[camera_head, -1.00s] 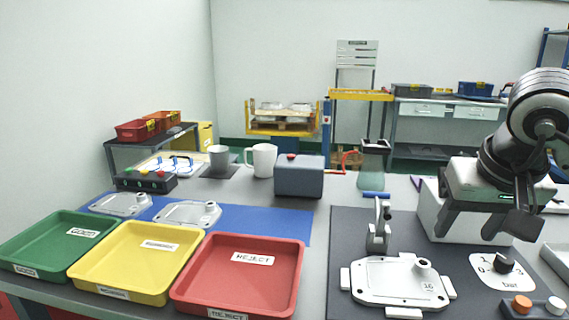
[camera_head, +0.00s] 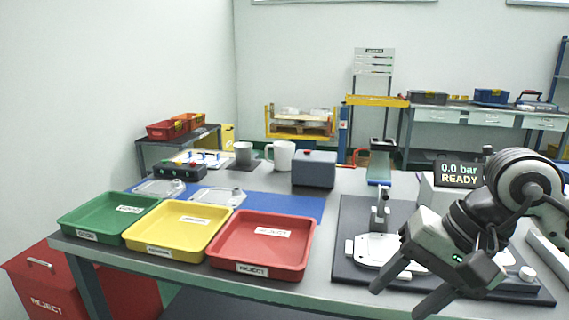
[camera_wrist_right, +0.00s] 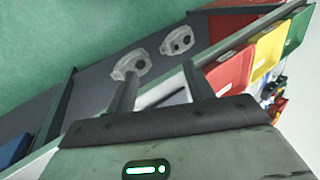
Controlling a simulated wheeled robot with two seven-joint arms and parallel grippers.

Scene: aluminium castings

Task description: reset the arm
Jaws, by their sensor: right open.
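My right gripper (camera_head: 402,298) hangs at the front right of the table, jaws apart and empty. Its arm comes in from the right and hides part of the grey fixture and mat. In the right wrist view its two fingers (camera_wrist_right: 160,85) are spread with nothing between them. A silvery casting plate (camera_head: 373,252) lies on the dark mat (camera_head: 345,272), partly behind the gripper; I cannot tell if they are apart in depth. My left gripper is in neither view.
Green (camera_head: 88,236), yellow (camera_head: 150,246) and red (camera_head: 262,267) trays line the table's front left. Two castings (camera_head: 160,188) lie on the blue mat (camera_head: 290,207). A display (camera_head: 460,174) reads "0.0 bar READY". A red reject bin (camera_head: 45,290) stands at lower left.

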